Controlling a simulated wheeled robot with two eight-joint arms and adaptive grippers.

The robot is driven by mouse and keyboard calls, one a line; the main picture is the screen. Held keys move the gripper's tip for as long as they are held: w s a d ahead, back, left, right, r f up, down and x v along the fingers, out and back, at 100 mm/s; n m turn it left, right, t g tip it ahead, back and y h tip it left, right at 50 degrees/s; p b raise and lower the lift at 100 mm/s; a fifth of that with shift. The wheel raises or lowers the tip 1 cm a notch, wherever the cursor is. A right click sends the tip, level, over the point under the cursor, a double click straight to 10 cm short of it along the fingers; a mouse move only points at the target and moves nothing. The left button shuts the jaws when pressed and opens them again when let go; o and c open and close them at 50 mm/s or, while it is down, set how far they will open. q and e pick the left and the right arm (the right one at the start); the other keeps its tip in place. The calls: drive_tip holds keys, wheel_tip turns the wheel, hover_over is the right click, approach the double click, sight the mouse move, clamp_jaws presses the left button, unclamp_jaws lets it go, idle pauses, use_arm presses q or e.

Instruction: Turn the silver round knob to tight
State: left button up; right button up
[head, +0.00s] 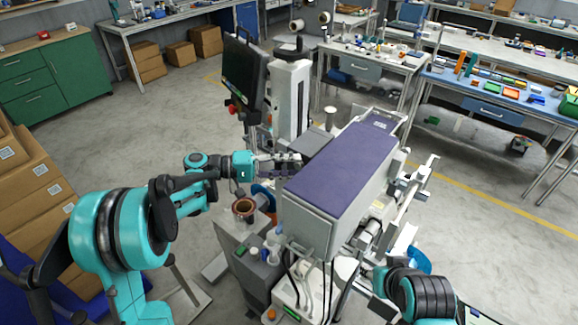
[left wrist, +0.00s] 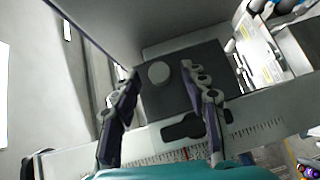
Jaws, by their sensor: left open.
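The silver round knob (left wrist: 158,72) sits on a dark square block (left wrist: 185,90) in the left wrist view. My left gripper (left wrist: 161,74) is open, with one finger to each side of the knob in the picture. Gaps show between the knob and both fingers, and how far the tips are above it I cannot tell. In the head view my left gripper (head: 292,163) reaches in beside the machine with the purple top (head: 345,160); the knob cannot be made out there. My right gripper is not in view; only part of my right arm shows at the lower right.
A ruled scale strip (left wrist: 190,150) runs below the block in the left wrist view. In the head view a dark monitor (head: 243,80) stands behind the gripper and a copper-coloured cup (head: 244,208) stands in front. Workbenches (head: 490,92) line the back right.

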use_arm(q)
clamp_jaws()
drive_tip(key=shift+r, duration=0.1)
drive_tip(key=shift+s+d+r+m+y+p, duration=0.1)
drive_tip(key=shift+r+m+y+p, duration=0.25)
drive_tip(key=shift+m+y+p, duration=0.6)
drive_tip(key=m+y+p, duration=0.1)
drive_tip(key=y+p, duration=0.1)
drive_tip(key=shift+s+d+r+m+t+y+p, duration=0.1)
drive_tip(key=shift+d+r+m+t+y+p, duration=0.05)
drive_tip(key=shift+r+m+t+y+p, duration=0.15)
drive_tip(key=shift+s+d+m+t+y+p, duration=0.1)
drive_tip(key=shift+m+t+y+p, duration=0.1)
drive_tip(key=shift+m+y+p, duration=0.35)
drive_tip(key=shift+s+d+m+t+y+p, duration=0.1)
drive_tip(key=shift+m+t+y+p, duration=0.15)
drive_tip(key=shift+y, duration=0.45)
drive_tip(key=shift+d+r+m+t+y+p, duration=0.15)
drive_tip(key=shift+m+t+y+p, duration=0.4)
drive_tip(key=shift+y, duration=0.55)
